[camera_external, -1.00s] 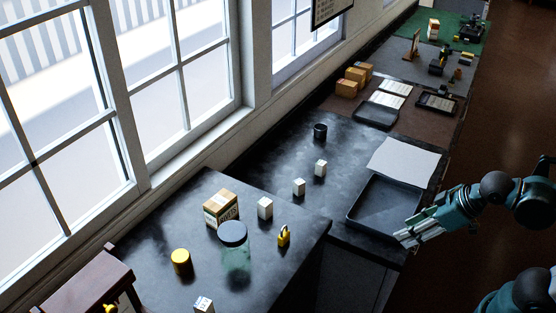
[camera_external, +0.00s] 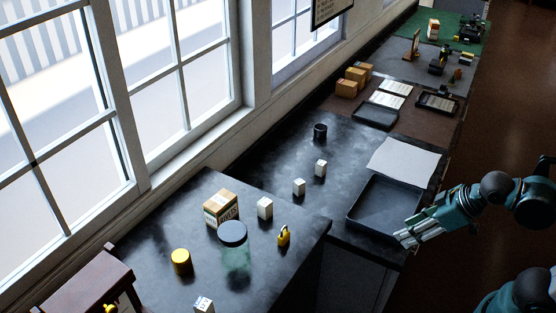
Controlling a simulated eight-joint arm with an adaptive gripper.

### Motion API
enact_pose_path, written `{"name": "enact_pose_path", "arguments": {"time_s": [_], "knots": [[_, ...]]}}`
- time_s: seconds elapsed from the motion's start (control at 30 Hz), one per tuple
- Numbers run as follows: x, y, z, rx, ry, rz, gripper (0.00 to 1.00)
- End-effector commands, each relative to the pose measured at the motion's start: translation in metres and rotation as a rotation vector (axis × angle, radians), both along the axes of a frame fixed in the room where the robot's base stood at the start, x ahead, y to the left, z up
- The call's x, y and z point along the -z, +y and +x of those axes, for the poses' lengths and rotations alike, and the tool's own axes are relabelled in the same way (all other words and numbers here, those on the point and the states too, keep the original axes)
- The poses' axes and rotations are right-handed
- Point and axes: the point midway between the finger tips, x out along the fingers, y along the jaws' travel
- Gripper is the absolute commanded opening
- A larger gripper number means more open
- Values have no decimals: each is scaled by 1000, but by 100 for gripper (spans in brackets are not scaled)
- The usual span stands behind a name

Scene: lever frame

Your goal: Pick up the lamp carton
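Several boxes could be the lamp carton, and I cannot tell which from the print. A tan and white carton with dark lettering (camera_external: 221,208) stands on the near counter, behind a glass jar. Small white boxes stand upright on the near counter (camera_external: 265,208) and the middle counter (camera_external: 299,187), with another white box (camera_external: 320,168) farther back. A white printed box (camera_external: 203,305) is cut off by the bottom edge. My gripper (camera_external: 405,238) is at the right, by the front corner of a dark tray, apart from all these boxes. Its finger opening is too small to judge.
The dark tray (camera_external: 364,221) lies near the counter's front edge, with a pale sheet (camera_external: 404,157) behind it. A lidded jar (camera_external: 235,257), yellow cylinder (camera_external: 181,262) and yellow padlock (camera_external: 283,236) stand on the near counter. A black cup (camera_external: 320,131) stands farther back.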

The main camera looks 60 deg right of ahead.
Motion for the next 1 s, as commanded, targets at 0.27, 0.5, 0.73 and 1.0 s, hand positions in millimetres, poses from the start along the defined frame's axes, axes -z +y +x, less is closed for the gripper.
{"name": "enact_pose_path", "arguments": {"time_s": [0.27, 0.5, 0.73, 1.0], "knots": [[0, 0, 0, 0, 0, 0, 40], [0, 0, 0, 0, 0, 0, 38], [0, 0, 0, 1, 0, 1, 38], [-13, 2, 10, 35, 16, 29, 38]]}}
